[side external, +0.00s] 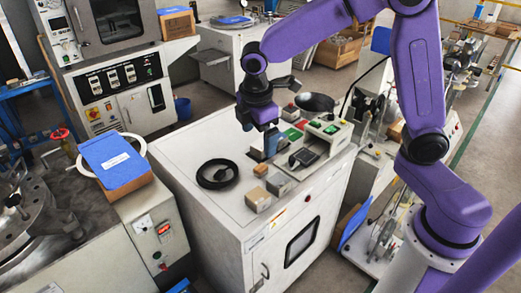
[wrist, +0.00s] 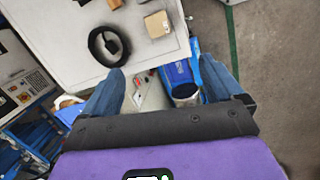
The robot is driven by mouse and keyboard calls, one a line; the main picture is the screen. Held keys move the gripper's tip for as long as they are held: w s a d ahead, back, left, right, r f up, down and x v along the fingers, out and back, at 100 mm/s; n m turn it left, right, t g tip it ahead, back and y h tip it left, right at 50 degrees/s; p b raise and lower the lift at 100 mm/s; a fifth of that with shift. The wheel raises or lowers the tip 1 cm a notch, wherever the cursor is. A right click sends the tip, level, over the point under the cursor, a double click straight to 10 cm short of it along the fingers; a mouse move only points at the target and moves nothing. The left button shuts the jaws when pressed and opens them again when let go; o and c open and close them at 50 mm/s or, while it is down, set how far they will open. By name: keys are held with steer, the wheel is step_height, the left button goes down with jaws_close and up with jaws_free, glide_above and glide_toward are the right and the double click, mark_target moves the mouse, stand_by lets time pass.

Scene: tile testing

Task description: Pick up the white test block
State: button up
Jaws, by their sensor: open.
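My gripper (side external: 261,143) is over the back part of the white cabinet top in the side view, fingers pointing down. A light grey block (side external: 280,184) stands nearer the front, beside a tan block (side external: 258,199), which also shows in the wrist view (wrist: 157,24). A smaller tan block (side external: 260,169) sits behind them.
A black cable coil (side external: 217,174) lies left of the blocks on the white cabinet top (side external: 185,155). A pale green-grey instrument (side external: 322,134) with a dark device stands close right of my gripper. The top's left part is clear.

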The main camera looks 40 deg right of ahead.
steer(key=w+d+f+n+h, duration=0.1)
steer(key=w+d+f, duration=0.1)
steer(key=w, duration=0.4)
steer(key=w+d+f, duration=0.2)
steer(key=w, duration=0.4)
steer(key=n+h, duration=0.2)
glide_toward(260, 144)
steer(key=shift+g, duration=0.4)
steer(key=x, duration=0.5)
steer(key=shift+w+a+f, duration=0.15)
steer(key=shift+a+f, duration=0.05)
steer(key=shift+a, duration=0.05)
steer(key=shift+x, duration=2.65)
steer(key=shift+d, duration=0.2)
steer(key=shift+r, duration=0.1)
steer(key=c, duration=1.3)
steer(key=shift+w, duration=0.1)
steer(key=shift+c, duration=0.2)
steer(key=shift+r, duration=0.1)
